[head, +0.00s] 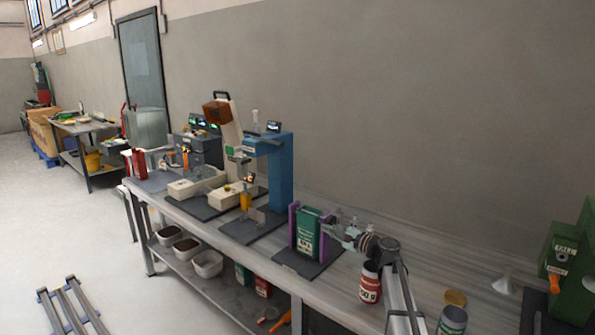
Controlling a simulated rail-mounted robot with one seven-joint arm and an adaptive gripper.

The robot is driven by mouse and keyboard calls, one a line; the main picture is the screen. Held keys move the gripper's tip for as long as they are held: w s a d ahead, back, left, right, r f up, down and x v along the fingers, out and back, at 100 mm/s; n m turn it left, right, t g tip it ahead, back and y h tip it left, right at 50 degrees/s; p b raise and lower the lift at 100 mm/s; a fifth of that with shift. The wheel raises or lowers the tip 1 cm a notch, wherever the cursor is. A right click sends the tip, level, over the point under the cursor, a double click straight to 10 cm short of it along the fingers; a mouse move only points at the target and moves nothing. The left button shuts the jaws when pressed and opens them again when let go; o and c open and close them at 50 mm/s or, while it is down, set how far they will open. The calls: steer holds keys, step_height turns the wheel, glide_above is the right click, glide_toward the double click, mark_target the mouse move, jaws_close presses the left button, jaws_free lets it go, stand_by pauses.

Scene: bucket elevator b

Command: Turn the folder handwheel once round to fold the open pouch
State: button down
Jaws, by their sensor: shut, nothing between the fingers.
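A green pouch (306,237) with a white label stands upright between the two purple sides of a holder (292,228) on a dark base plate, near the bench's middle. My arm comes in from the lower right. My gripper (334,229) is at the right side of the purple holder, close to the pouch's right edge; I cannot tell if it touches. It looks shut with nothing in it. I cannot make out the folder handwheel clearly; my gripper covers part of that side. The pouch's top is too small to tell whether it is folded.
A blue press-like machine (281,172) and cream machines (196,182) stand to the left. A red and white jar (370,284) stands below my wrist. A grey can (452,321), a white funnel (503,285) and a green machine (570,262) are at the right. Bare bench lies behind my arm.

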steer(key=shift+s+d+f, duration=0.1)
steer(key=shift+s+d, duration=0.1)
steer(key=shift+d, duration=0.05)
stand_by(0.6)
steer(key=b+v, duration=0.1)
steer(key=v, duration=0.4)
steer(key=shift+s+d, duration=0.1)
steer(key=shift+s, duration=0.25)
